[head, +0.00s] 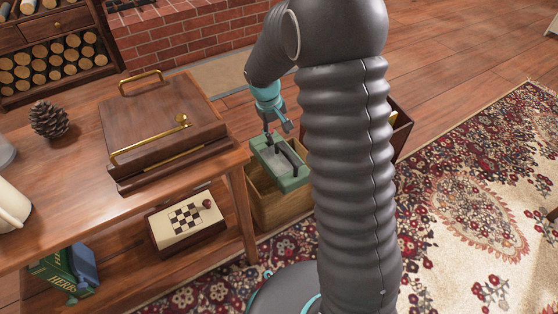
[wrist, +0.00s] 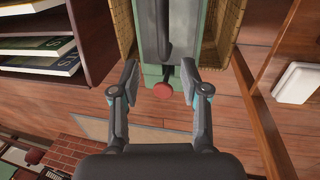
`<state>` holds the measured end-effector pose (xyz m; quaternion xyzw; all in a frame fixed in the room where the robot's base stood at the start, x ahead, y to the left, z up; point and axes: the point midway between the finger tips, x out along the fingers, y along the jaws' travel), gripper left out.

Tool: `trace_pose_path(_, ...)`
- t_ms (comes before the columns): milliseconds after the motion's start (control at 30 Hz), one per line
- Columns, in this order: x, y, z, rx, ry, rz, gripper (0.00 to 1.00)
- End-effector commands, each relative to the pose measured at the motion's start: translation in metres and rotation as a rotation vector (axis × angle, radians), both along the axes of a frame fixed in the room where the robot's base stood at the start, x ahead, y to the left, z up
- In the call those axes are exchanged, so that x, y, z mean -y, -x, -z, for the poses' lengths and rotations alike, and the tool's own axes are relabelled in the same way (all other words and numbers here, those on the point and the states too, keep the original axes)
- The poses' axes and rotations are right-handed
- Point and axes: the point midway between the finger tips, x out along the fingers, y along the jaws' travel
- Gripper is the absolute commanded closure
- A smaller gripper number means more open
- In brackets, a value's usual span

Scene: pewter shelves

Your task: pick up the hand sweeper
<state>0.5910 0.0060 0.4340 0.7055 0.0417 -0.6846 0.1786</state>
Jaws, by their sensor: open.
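The hand sweeper appears to be the green body with a grey top and a black handle (head: 277,160), resting in or on a wicker basket (head: 262,205) beside the wooden table. In the wrist view the green sweeper (wrist: 152,73) runs toward the top edge, with its dark handle cut off there. My gripper (head: 277,132) is just above the sweeper's far end in the head view. In the wrist view my gripper (wrist: 158,77) has its fingers apart and empty. I cannot tell whether they touch the sweeper.
The wooden table (head: 70,190) carries a wooden case (head: 160,120) and a pinecone (head: 49,118).

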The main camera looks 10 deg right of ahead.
Motion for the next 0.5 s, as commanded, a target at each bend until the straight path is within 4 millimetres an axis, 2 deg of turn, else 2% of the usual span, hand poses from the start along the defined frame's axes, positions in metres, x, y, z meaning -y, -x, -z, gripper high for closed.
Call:
trace_pose_path(100, 0.003, -0.001, 0.016, -0.001, 0.0, 0.0, 0.55)
trace_pose_path(367, 0.005, -0.001, 0.029, 0.0, 0.0, 0.0, 0.55)
trace_pose_path(500, 0.006, -0.001, 0.044, -0.001, 0.0, -0.001, 0.55)
